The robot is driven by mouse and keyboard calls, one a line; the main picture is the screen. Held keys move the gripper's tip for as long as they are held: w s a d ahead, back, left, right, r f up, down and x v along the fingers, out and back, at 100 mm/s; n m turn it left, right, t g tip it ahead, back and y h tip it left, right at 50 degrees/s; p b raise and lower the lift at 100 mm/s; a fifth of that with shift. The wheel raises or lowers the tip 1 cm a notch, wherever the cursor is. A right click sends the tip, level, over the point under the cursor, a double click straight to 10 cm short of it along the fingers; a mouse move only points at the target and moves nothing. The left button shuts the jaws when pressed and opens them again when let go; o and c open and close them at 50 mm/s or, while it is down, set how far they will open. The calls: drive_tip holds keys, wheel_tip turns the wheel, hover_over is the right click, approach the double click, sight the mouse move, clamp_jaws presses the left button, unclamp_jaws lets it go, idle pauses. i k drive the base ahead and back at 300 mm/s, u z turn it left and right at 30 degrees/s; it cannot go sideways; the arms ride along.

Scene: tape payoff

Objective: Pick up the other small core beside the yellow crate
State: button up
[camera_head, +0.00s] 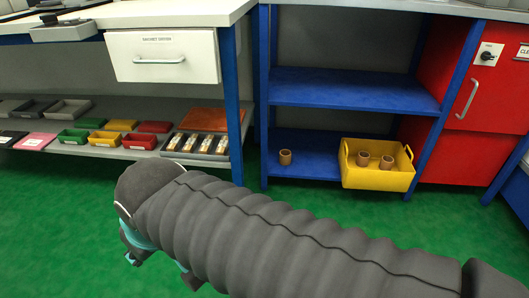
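A small brown core (285,157) stands upright on the low blue shelf, to the left of the yellow crate (378,180) and apart from it. Two similar small cores (363,159) and (387,162) stand inside the yellow crate. My arm, in a dark ribbed sleeve, crosses the lower part of the view in front of the shelf. My gripper's fingertips are not visible; only teal and dark parts near the arm's bend show at the lower left.
A blue shelf unit (350,92) has an upper board above the core and crate. A red cabinet (470,95) stands at the right. A workbench with a white drawer (163,56) and a lower rack of coloured bins (104,138) stands at the left. Green floor lies between.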

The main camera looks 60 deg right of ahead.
sight(285, 157)
drive_tip(key=z, duration=0.05)
drive_tip(key=i, duration=0.9)
drive_tip(key=z, duration=1.55)
